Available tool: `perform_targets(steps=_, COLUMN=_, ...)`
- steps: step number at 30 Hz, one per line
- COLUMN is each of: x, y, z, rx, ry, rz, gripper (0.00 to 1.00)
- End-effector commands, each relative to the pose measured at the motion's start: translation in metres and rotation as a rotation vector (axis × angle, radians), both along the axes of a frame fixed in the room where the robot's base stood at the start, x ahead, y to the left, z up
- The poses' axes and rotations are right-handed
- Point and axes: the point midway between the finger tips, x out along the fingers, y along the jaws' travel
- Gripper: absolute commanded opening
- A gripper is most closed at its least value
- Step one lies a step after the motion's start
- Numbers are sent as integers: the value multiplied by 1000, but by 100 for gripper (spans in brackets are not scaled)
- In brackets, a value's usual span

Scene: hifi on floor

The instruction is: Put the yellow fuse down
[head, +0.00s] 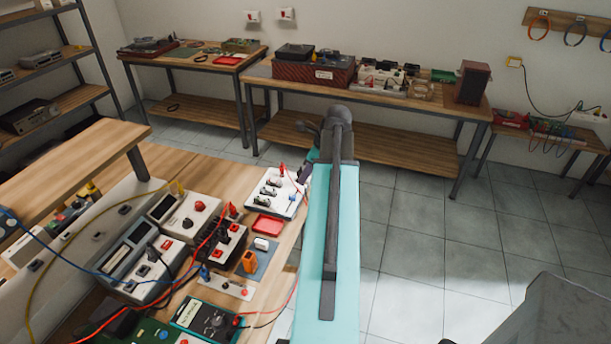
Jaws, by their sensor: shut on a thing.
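My arm reaches away from me over the right end of the wooden workbench (215,180). My gripper (304,174) is a small dark shape at its far end, beside the white board with small parts (277,192). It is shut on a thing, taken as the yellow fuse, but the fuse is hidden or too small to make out. I cannot tell whether it touches the bench or board. A small red tray (269,224) lies just in front of the white board.
Meters, a black block with red knobs (226,240), an orange part (250,262) and loose red, blue and yellow leads crowd the bench. A back bench (400,98) holds boxes.

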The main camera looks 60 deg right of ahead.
Motion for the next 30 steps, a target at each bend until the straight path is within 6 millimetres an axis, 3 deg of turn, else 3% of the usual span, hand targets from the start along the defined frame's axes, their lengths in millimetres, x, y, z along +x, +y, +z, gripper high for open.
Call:
perform_targets(steps=8, x=3, y=2, z=-1, rx=0, ry=0, rz=10, gripper=0)
perform_targets(steps=14, x=22, y=17, z=-4, rx=0, ry=-1, rz=89, gripper=0)
perform_targets(steps=20, x=60, y=52, z=-10, rx=0, ry=-1, rz=256, gripper=0)
perform_targets(steps=30, x=126, y=131, z=-20, rx=0, ry=0, rz=601, gripper=0)
